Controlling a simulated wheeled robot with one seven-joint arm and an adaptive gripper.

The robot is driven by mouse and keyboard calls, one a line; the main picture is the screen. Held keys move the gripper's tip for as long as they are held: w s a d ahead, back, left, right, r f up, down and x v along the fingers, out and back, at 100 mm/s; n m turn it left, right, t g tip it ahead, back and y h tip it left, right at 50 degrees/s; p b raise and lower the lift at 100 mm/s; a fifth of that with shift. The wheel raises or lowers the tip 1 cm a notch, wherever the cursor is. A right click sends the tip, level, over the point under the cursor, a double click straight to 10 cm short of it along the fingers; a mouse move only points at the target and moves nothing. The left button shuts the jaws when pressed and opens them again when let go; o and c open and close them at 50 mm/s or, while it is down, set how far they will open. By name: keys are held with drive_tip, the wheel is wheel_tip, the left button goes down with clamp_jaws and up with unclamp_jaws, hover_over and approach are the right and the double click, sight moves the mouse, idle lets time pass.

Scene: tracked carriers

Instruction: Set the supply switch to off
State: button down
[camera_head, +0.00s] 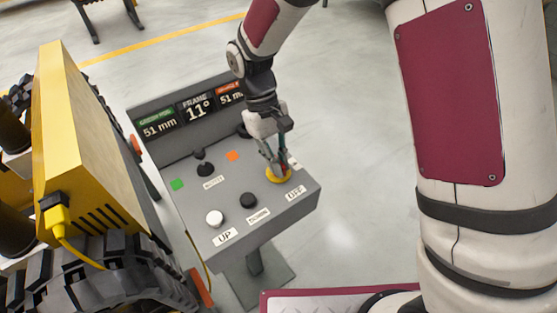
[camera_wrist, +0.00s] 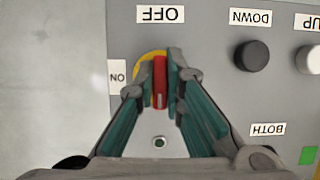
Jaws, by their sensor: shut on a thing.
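The supply switch, a red handle (camera_wrist: 159,82) on a yellow round base (camera_wrist: 149,60), is on the grey control panel (camera_head: 228,223). In the wrist view, the OFF label (camera_wrist: 160,14) is above it and the ON label (camera_wrist: 117,77) is at its left. The handle lies up-and-down in that view, in line with OFF, with a pale mark near its lower end. My gripper (camera_wrist: 161,76) is shut on the handle, one finger on each side. In the head view my gripper (camera_head: 280,168) reaches down at the panel's right side and hides most of the handle.
A white UP button (camera_head: 214,218) and a black DOWN button (camera_head: 248,200) are left of the switch. Black knobs, a green square (camera_head: 177,184) and an orange one (camera_head: 233,156) are farther back. Displays (camera_head: 197,107) stand behind. A yellow tracked carrier (camera_head: 100,150) is close at left.

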drive_tip(key=shift+w+r, duration=0.1)
drive_tip(key=c, duration=1.7)
unclamp_jaws()
drive_tip(key=v, duration=1.2)
